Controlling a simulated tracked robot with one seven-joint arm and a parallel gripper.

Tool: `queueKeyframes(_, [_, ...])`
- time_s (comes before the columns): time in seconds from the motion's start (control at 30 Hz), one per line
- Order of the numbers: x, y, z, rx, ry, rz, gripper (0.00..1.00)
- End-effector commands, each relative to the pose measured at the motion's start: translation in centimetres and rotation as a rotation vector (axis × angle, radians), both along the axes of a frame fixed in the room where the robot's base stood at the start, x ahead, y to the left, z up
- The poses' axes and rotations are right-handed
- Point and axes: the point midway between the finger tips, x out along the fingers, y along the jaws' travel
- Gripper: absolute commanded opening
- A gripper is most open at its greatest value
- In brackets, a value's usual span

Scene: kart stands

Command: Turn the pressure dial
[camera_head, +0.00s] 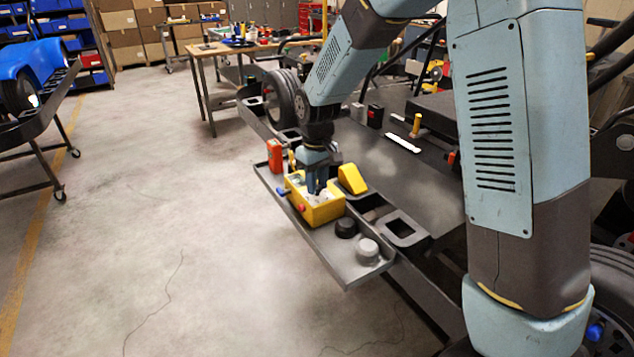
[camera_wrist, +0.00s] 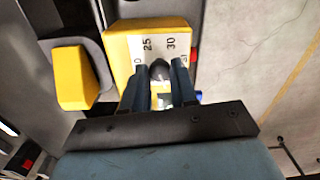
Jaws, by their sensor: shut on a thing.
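A yellow box (camera_head: 325,210) sits on the grey tray and carries the pressure dial. In the wrist view the yellow box (camera_wrist: 115,42) has a white scale plate (camera_wrist: 160,47) with the numbers 25 and 30 readable. The dark dial knob (camera_wrist: 159,70) shows between my fingertips. My gripper (camera_head: 313,186) comes down from above onto the box's top; it also shows in the wrist view (camera_wrist: 159,78), with its two fingers shut on the dial knob. The lower part of the scale is hidden by the fingers. In the head view the knob is hidden by my gripper.
The tray (camera_head: 353,272) also holds a red box (camera_head: 274,156), a black knob (camera_head: 346,227) and a grey knob (camera_head: 368,250). A yellow wedge-shaped piece (camera_head: 352,179) stands close beside the yellow box. The kart's frame lies to the right; open floor (camera_head: 150,210) lies to the left.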

Motion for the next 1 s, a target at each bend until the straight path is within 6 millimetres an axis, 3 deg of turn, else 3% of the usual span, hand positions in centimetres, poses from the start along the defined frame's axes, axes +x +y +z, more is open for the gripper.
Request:
queueKeyframes(0.4, [0.1, -0.05, 0.06, 0.001, -0.002, 0.223, 0.0])
queueKeyframes(1.0, [0.1, -0.05, 0.06, 0.0, -0.001, 0.267, 0.0])
